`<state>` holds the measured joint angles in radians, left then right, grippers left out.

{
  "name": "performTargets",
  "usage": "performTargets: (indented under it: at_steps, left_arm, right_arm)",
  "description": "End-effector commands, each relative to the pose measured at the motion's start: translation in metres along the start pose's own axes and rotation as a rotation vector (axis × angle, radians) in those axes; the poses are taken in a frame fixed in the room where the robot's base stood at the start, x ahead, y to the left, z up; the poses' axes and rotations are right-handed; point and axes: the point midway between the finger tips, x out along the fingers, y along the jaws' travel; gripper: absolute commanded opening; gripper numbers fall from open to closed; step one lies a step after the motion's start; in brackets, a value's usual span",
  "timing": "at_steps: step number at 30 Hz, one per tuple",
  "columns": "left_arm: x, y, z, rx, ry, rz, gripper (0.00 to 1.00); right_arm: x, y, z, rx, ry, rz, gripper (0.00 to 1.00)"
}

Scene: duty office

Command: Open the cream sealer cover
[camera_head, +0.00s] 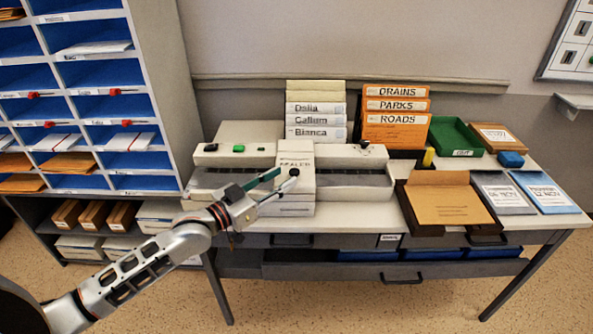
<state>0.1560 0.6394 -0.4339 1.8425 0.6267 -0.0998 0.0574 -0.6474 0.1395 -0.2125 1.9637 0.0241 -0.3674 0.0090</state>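The cream sealer (233,155) stands on the left part of the table. Its cover (296,160), a raised cream block marked SEALER, sits down across the middle of the machine. A small dark knob (294,172) shows at the cover's front. My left gripper (288,177) reaches in from the lower left, in front of the cover. Its two fingers are apart, with the tips close to the knob; I cannot tell whether they touch it. The fingers hide part of the sealer's front. My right gripper is not in view.
The table (378,215) also bears white and orange files, a green tray (455,135), an open brown folder box (442,203) and blue-grey packets at the right. A pigeonhole shelf (160,75) stands close on the left. Drawers (395,270) lie under the tabletop.

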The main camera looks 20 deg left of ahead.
Motion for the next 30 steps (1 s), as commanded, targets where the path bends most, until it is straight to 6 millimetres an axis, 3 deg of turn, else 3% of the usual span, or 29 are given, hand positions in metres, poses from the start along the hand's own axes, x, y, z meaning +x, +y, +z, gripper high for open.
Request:
performTargets:
  at_steps: [9,21,22,26,30]
  left_arm:
    - [0.044,0.0,0.001,-0.002,0.0,0.0,0.35]
    - [0.054,0.0,0.0,0.0,0.0,0.0,0.35]
    - [0.054,0.0,0.0,0.0,0.0,0.0,0.32]
    - [0.053,0.0,0.0,0.0,0.0,0.0,0.0]
    - [0.053,0.0,0.0,-0.001,0.0,0.0,0.0]
  right_arm:
    - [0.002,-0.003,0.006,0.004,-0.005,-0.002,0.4]
    - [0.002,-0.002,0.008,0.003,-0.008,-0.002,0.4]
    - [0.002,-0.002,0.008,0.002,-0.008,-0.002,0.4]
    - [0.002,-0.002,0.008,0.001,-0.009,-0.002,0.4]
    - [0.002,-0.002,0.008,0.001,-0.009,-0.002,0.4]
